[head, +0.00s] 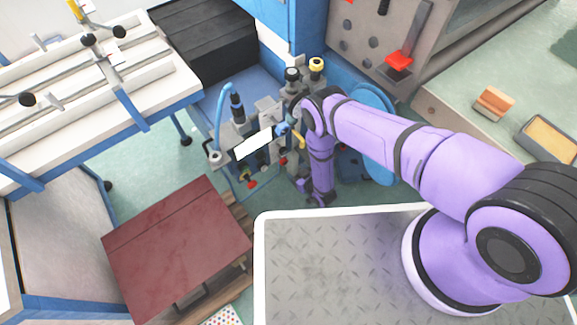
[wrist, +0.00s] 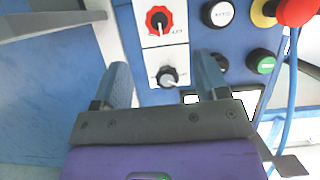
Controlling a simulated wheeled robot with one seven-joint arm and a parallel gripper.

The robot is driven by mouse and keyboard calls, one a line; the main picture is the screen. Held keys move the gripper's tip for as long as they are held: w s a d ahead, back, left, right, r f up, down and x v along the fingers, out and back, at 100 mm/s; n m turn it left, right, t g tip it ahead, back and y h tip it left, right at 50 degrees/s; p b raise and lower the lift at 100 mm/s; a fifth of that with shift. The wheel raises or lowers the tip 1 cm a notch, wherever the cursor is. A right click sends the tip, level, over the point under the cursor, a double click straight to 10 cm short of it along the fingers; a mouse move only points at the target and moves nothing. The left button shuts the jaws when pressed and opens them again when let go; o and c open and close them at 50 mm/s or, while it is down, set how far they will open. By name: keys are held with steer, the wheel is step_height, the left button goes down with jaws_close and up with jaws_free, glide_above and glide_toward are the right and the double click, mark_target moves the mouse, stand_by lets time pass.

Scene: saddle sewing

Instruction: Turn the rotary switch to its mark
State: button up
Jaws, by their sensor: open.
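In the wrist view, a red rotary knob (wrist: 159,20) with a white pointer sits on a white plate, at the upper middle. Below it, a black rotary knob (wrist: 168,76) with a pale front sits on a second white plate. I cannot tell which of the two is the task's switch, and their printed marks are too small to read. My gripper (wrist: 162,66) is open, with its blue fingers left and right of the black knob in the picture. No contact with the knob shows. In the head view, my arm's end is among small machine parts and the fingers are hard to make out.
A white button (wrist: 218,13), a red mushroom button (wrist: 297,10) with yellow base and a green button (wrist: 261,62) are right of the knobs. A blue cable (wrist: 291,90) hangs at the right. In the head view, a dark red board (head: 175,245) lies at lower left.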

mark_target(285, 162)
steer(key=w+a+f, duration=0.1)
steer(key=w, duration=0.1)
steer(key=w+a+f+m+y, duration=0.1)
steer(key=w+a, duration=0.1)
steer(key=w, duration=0.1)
steer(key=w+a+f+m+g, duration=0.1)
steer(key=w+a+f, duration=0.1)
steer(key=w, duration=0.1)
steer(key=shift+w+a, duration=0.15)
steer(key=shift+a, duration=0.05)
stand_by(0.3)
steer(key=c, duration=0.9)
